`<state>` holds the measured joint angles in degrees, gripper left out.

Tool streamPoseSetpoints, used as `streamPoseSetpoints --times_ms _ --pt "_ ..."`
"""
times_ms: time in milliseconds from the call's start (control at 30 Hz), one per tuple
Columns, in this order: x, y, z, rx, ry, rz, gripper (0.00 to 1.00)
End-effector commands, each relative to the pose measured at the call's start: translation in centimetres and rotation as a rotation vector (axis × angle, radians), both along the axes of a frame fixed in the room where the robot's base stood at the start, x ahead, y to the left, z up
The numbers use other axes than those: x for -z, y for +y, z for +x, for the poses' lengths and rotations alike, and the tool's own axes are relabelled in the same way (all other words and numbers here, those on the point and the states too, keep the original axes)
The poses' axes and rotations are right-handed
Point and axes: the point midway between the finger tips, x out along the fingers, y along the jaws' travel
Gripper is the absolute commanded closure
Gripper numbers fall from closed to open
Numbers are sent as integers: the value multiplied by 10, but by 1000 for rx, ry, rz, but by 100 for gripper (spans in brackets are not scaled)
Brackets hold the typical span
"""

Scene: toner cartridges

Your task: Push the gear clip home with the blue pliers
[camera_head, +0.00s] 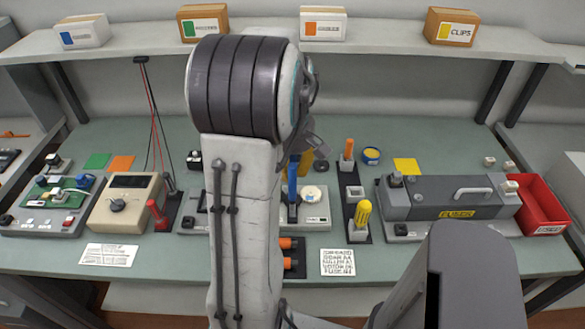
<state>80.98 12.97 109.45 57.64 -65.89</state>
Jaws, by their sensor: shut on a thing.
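My gripper (313,138) shows only in part behind my arm, above the middle of the bench. It is shut on what looks like the blue pliers; its fingertips are hard to make out. The blue pliers (292,180) stand upright just below it, with a dark lower end over the left part of a pale unit (318,212). I cannot tell whether they touch the unit. A round cream part (312,193) sits on that unit. The gear clip cannot be made out; my arm hides the left side of this area.
Right of the unit, a dark rack (352,190) holds an orange-handled tool and a yellow-handled one (362,214). Farther right are a grey fuser (450,196) and a red bin (541,205). Left are a beige meter box (126,203) and a green-panelled board (52,204). Boxes line the shelf.

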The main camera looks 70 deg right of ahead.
Motion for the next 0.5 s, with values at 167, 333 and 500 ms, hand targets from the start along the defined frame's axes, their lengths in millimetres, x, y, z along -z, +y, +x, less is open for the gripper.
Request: streamPoseSetpoints --times_ms 167,333,500 --pt "20 0 0 0 0 0 100" --pt "35 0 0 0 0 0 100" --pt "48 0 0 1 0 1 100"
